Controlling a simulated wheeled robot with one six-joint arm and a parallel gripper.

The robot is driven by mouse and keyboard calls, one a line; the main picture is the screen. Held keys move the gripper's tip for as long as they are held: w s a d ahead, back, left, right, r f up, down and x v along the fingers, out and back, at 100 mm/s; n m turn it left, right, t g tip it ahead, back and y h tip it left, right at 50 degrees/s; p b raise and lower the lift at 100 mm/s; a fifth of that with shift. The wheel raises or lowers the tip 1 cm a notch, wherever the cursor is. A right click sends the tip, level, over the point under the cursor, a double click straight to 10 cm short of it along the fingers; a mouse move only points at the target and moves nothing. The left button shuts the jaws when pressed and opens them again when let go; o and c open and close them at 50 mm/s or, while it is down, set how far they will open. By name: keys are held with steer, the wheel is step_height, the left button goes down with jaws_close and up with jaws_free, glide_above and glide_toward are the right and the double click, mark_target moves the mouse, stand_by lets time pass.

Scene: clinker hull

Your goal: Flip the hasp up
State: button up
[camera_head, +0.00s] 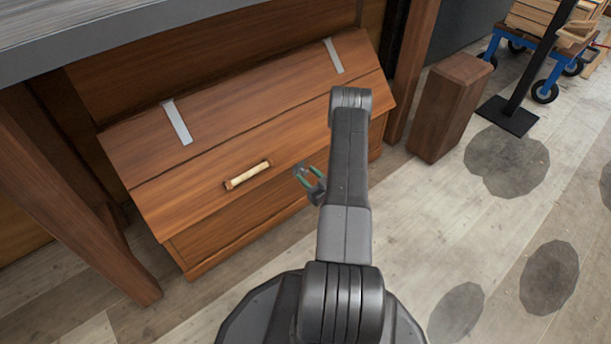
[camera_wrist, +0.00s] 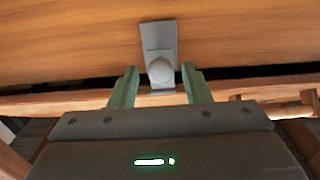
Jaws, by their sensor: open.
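The hasp (camera_wrist: 158,38) is a grey metal plate on the wooden lid's front in the wrist view. It has a rounded knob (camera_wrist: 161,70) near its lower end, and that end crosses the dark seam under the lid. My gripper (camera_wrist: 160,75) is open, with one green finger on each side of the hasp's lower end. I cannot tell whether either finger touches it. In the head view my gripper (camera_head: 309,176) is in front of the wooden chest (camera_head: 215,185), and I cannot make out the hasp there.
A pale handle (camera_head: 247,175) is on the chest front, left of my gripper. Two grey straps (camera_head: 177,122) lie on the lid. A grey bench top (camera_head: 90,35) overhangs at upper left. A wooden block (camera_head: 450,105) stands at right, with clear floor in front.

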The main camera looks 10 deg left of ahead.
steer(key=shift+x, duration=1)
steer(key=c, duration=0.8)
steer(key=shift+r, duration=0.1)
